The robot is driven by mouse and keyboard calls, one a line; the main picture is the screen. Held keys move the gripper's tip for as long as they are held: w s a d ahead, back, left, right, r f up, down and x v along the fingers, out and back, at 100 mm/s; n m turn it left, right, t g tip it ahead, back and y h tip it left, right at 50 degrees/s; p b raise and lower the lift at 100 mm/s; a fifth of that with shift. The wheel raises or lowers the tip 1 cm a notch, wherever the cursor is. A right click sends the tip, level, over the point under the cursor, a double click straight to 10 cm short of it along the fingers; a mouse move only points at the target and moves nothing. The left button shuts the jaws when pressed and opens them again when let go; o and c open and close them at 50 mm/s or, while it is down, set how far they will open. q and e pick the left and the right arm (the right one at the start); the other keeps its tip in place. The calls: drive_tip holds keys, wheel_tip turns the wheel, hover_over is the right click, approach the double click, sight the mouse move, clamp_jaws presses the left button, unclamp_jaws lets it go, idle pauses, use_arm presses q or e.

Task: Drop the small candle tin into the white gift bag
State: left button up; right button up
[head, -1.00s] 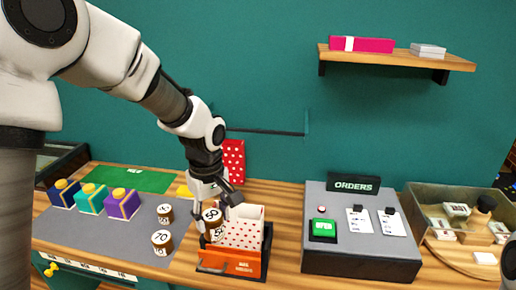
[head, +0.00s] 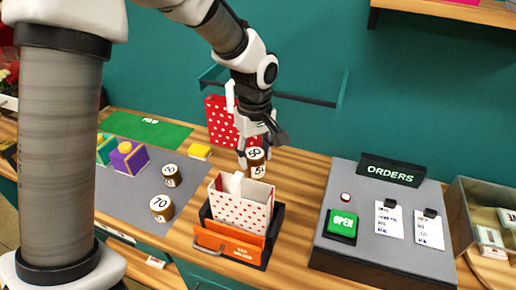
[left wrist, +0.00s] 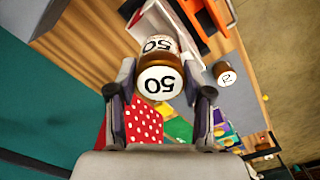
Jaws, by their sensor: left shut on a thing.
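My right gripper is not in view.
A red dotted bag (head: 222,124) stands behind. Two other tins, one marked 70 (head: 162,208) and a smaller one (head: 171,176), stand on the grey mat at left with a purple box (head: 129,158). The orders panel (head: 378,225) is to the right.

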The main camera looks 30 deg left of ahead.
use_arm(q)
drive_tip(key=f, duration=0.1)
drive_tip(key=w+f+b, duration=0.2)
drive_tip(key=f, duration=0.1)
drive_tip(key=b, duration=0.1)
drive_tip(key=s+f+b, duration=0.1)
drive_tip(key=b, duration=0.1)
drive_tip(key=shift+s+f, duration=0.15)
drive_tip(key=shift+f, duration=0.5)
drive_tip(key=shift+w+f+b, duration=0.25)
drive_tip(key=shift+f, duration=0.2)
drive_tip(key=shift+w+f+b, duration=0.2)
drive_tip(key=shift+f+b, duration=0.05)
drive_tip(key=shift+f, duration=0.55)
drive_tip(key=shift+s+f+b, duration=0.3)
drive_tip(key=shift+f+b, duration=0.35)
drive_tip(key=shift+f, duration=0.3)
drive_tip(key=shift+w+f, duration=0.2)
drive_tip(key=shift+f, duration=0.1)
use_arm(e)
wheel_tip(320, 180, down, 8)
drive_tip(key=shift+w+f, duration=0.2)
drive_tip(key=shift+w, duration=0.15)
use_arm(q)
drive_tip(key=shift+s, duration=0.15)
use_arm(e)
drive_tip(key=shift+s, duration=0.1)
